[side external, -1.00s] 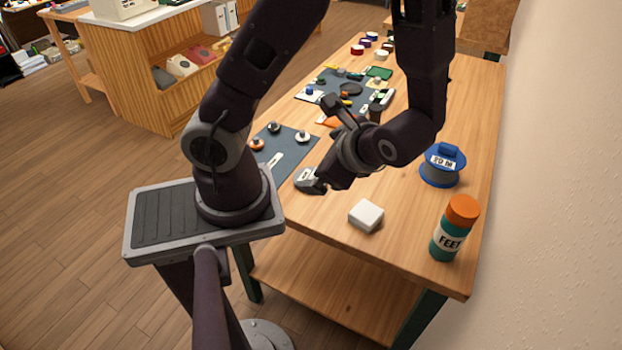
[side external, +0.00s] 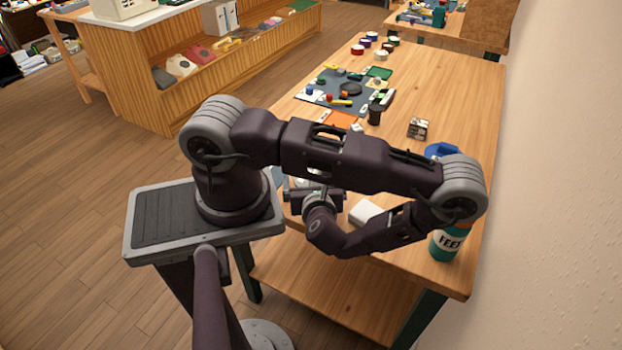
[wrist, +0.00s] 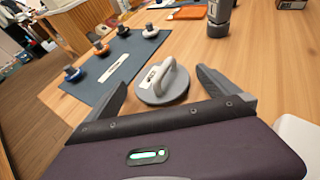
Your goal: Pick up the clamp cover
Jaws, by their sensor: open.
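The clamp cover appears to be the grey round disc (wrist: 178,92) with an arched handle and a small pale label in the wrist view. It lies on the wooden table, and the label is too small to read. My gripper (wrist: 161,78) is open, with one finger on either side of the disc in the picture and empty space between each finger and the disc. I cannot tell how far the fingertips are above the table. In the side external view my wrist and arm largely hide the disc.
A dark mat (wrist: 108,65) with several small knobs lies left of the disc. A grey cylinder (wrist: 219,18) stands beyond it. A white block (side external: 364,214) sits close to my arm. A teal bottle (side external: 446,244) and blue spool (side external: 441,150) are partly hidden by my arm.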

